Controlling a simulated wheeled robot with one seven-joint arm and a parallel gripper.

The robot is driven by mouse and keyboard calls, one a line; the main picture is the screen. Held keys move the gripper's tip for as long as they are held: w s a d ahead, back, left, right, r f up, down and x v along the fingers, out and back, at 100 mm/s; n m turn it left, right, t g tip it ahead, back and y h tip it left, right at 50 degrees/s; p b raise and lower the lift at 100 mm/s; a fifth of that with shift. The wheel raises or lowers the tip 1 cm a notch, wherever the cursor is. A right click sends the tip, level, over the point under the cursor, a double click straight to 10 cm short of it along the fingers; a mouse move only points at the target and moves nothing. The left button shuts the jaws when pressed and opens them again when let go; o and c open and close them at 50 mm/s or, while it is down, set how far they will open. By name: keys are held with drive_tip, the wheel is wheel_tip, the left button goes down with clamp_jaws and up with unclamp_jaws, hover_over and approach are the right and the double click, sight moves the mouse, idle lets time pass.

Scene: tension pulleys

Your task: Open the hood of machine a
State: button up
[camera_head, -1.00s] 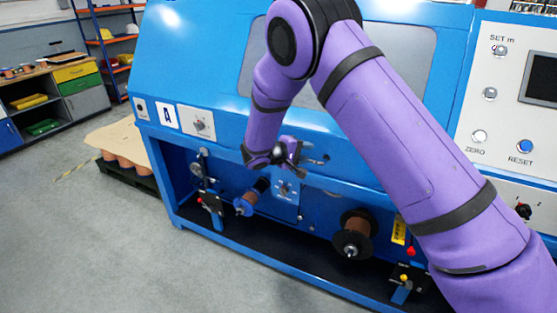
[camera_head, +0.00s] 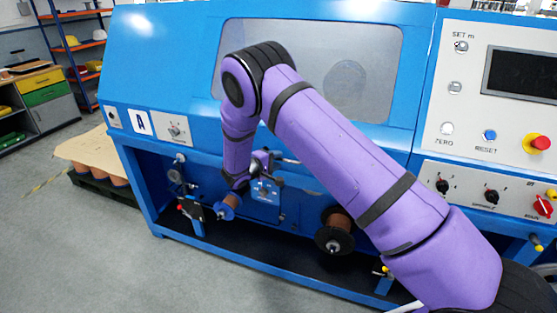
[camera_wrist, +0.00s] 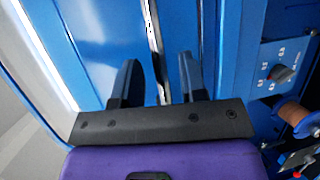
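Machine A is the blue machine with the white "A" label (camera_head: 140,122). Its blue hood (camera_head: 180,60) with a grey window (camera_head: 310,65) is down in the head view. My gripper (camera_head: 264,163) is at the hood's lower front edge, partly hidden by my own wrist. In the wrist view my gripper (camera_wrist: 158,80) has its two dark fingers spread apart. A thin silver and dark bar (camera_wrist: 153,30), probably the hood handle, runs into the gap between them. I cannot tell whether the fingers touch it.
Below the hood are a blue spool (camera_head: 226,207) and a dark-flanged brown spool (camera_head: 335,235). A control panel with a red and yellow stop button (camera_head: 537,143) is at the right. A pallet with a brown load (camera_head: 95,155) stands at the left; the floor in front is clear.

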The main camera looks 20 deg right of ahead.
drive_tip(key=shift+x, duration=1)
clamp_jaws()
drive_tip(key=shift+r, duration=0.1)
